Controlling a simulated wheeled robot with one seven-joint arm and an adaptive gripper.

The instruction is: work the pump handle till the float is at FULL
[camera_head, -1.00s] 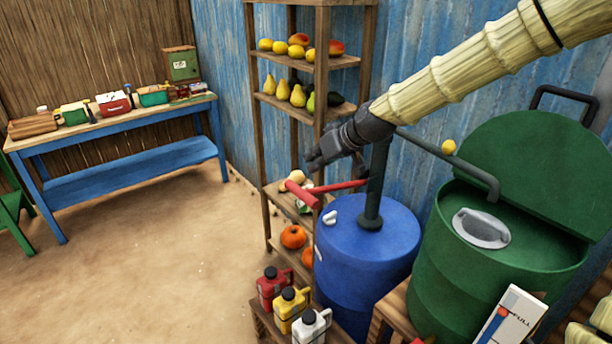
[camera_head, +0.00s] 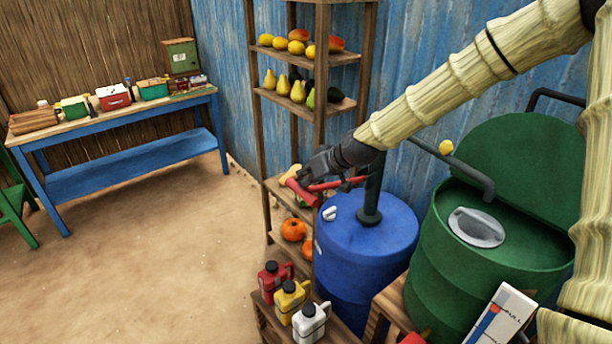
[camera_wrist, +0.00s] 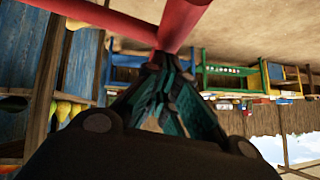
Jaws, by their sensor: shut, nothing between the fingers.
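The red pump handle (camera_head: 338,184) with its crossbar end (camera_head: 302,192) juts left from the dark pump post (camera_head: 372,190) on the blue barrel (camera_head: 365,240). It is roughly level. My gripper (camera_head: 300,174) is shut and empty, just above the crossbar end. In the wrist view the fingertips (camera_wrist: 170,68) sit close to the red handle (camera_wrist: 172,22); I cannot tell whether they touch. The white gauge (camera_head: 503,315) marked FULL stands tilted at the lower right. Its orange-red float marker (camera_head: 495,309) is near the word, above a blue strip; exact alignment is unclear.
The green barrel (camera_head: 440,270) with a raised lid stands right of the blue one. A wooden fruit shelf (camera_head: 319,90) rises behind the gripper. Several jugs (camera_head: 290,299) stand in front. A blue table (camera_head: 130,160) is at left; the sandy floor between is clear.

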